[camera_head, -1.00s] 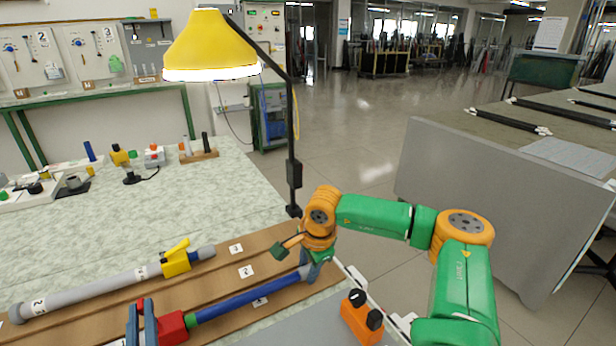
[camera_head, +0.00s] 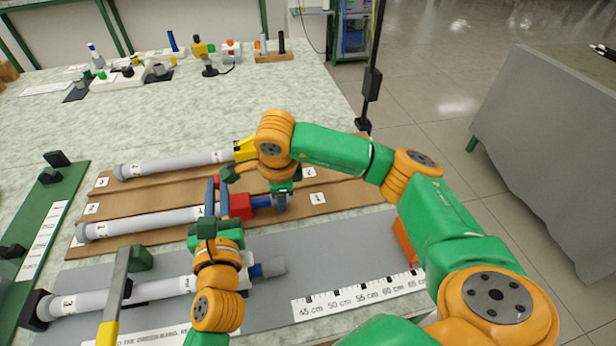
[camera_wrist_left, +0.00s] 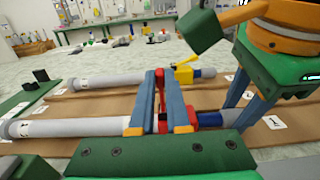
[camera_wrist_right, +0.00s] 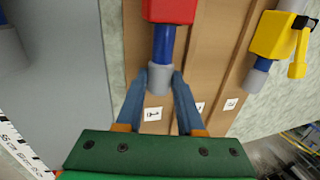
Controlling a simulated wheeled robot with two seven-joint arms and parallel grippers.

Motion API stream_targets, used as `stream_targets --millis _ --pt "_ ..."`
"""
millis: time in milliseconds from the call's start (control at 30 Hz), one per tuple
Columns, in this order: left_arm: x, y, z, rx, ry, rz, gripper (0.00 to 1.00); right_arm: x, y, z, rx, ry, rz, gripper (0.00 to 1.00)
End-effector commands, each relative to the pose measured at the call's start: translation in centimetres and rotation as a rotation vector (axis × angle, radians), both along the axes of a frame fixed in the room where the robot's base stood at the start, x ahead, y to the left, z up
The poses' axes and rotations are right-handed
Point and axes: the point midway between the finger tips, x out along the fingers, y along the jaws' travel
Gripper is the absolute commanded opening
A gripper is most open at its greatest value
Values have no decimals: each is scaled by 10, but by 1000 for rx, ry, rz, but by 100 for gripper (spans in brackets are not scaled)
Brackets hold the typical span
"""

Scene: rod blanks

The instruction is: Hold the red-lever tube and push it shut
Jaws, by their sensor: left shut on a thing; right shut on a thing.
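The red-lever tube lies on a brown board, its grey barrel (camera_head: 150,223) to the left and its red clamp block (camera_head: 240,205) to the right. My left gripper (camera_head: 218,184) is shut on it beside the block; in the left wrist view, the red lever (camera_wrist_left: 162,92) shows between the fingers. A short length of blue inner rod (camera_head: 262,202) shows right of the block. My right gripper (camera_head: 281,196) is shut on the rod's grey end cap, seen between its fingers in the right wrist view (camera_wrist_right: 159,78). A gap of bare blue rod separates cap and block.
A yellow-lever tube (camera_head: 175,163) lies behind, close to my right wrist. Another grey tube (camera_head: 160,290) lies in front on a grey mat (camera_head: 330,255) with a ruler (camera_head: 358,295).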

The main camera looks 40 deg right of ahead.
Motion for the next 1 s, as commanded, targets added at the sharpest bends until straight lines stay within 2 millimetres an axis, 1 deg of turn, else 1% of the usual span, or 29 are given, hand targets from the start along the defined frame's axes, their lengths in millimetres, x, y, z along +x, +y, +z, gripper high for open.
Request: stream_targets --millis 33,100,200,600,633,667,700,733,1000 --pt "0 0 0 0 1 0 0 3 6 0 2 -2 1 0" --pt "0 0 0 0 1 0 0 5 12 0 1 -3 0 0" --pt "0 0 0 0 1 0 0 7 17 1 -1 -3 0 0" --pt "0 0 0 -1 1 -2 0 8 19 1 0 -3 0 0" --pt "0 0 0 -1 1 -2 0 8 19 1 0 -3 0 45" --pt "0 0 0 -1 1 -2 0 8 19 1 0 -3 1 53" --pt "0 0 0 -1 1 -1 0 8 19 1 0 -3 1 64" --pt "0 0 0 -1 1 -1 0 8 19 1 0 -3 0 68" --pt "0 0 0 0 1 0 0 7 18 1 -2 -2 0 68"
